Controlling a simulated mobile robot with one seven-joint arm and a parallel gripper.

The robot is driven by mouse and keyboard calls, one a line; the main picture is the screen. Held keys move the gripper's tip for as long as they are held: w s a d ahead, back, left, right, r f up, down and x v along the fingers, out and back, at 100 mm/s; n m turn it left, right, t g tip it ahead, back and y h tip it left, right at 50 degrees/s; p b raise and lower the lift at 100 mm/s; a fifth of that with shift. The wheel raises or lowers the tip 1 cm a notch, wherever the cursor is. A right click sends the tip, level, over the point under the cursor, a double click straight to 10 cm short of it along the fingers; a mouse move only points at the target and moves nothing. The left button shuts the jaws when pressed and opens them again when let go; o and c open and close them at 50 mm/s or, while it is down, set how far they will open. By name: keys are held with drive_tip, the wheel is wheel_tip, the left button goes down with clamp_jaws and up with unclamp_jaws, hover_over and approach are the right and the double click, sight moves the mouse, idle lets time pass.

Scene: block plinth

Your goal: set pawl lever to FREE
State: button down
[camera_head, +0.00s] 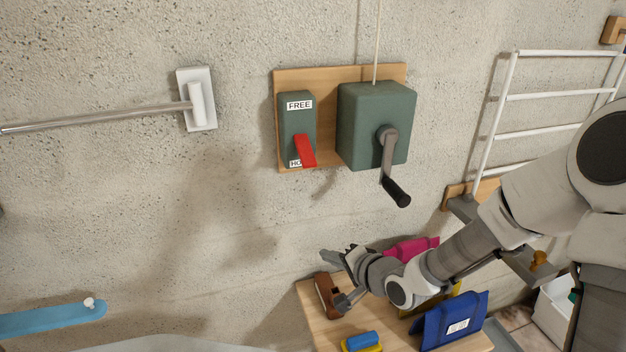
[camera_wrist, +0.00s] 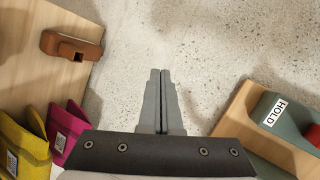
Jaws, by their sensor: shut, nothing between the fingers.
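The pawl lever is a red handle (camera_head: 306,151) on a narrow green housing (camera_head: 297,119). The housing has a FREE label (camera_head: 299,105) at the top and a partly covered HOLD label at the bottom. The red lever points down, at the HOLD end. In the wrist view the HOLD label (camera_wrist: 275,112) shows at right, with a bit of the red lever (camera_wrist: 313,135) at the edge. My gripper (camera_wrist: 162,72) is shut and empty, in front of bare wall. In the head view my gripper (camera_head: 328,257) is below the lever, apart from it.
A green winch box (camera_head: 365,115) with a crank handle (camera_head: 396,190) sits right of the lever on the same wooden board (camera_head: 340,76). Below is a wooden shelf (camera_head: 318,318) with a brown block (camera_head: 327,295), pouches and a blue piece. A white rack (camera_head: 535,95) is at right.

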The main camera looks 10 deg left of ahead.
sight(305, 150)
drive_tip(key=s+a+r+m+t+y+b, duration=0.2)
drive_tip(key=s+a+m+y, duration=0.1)
drive_tip(key=a+m+y, duration=0.45)
drive_tip(key=d+r+m+t+h+b, duration=0.1)
drive_tip(key=d+r+m+t+h, duration=0.2)
drive_tip(key=m+t, duration=0.9)
wheel_tip(305, 150, up, 3)
drive_tip(key=w+d+m, duration=0.1)
drive_tip(key=d+m, duration=0.1)
drive_tip(key=m, duration=0.2)
drive_tip(key=shift+d+f+h+b, duration=0.15)
drive_tip(key=shift+h+b, duration=0.15)
drive_tip(key=shift+h, duration=0.05)
drive_tip(key=shift+m, duration=0.25)
drive_tip(key=w+a+r+p, duration=0.3)
drive_tip(key=w+r+p, duration=0.1)
drive_tip(key=r, duration=0.6)
drive_tip(key=shift+w, duration=0.55)
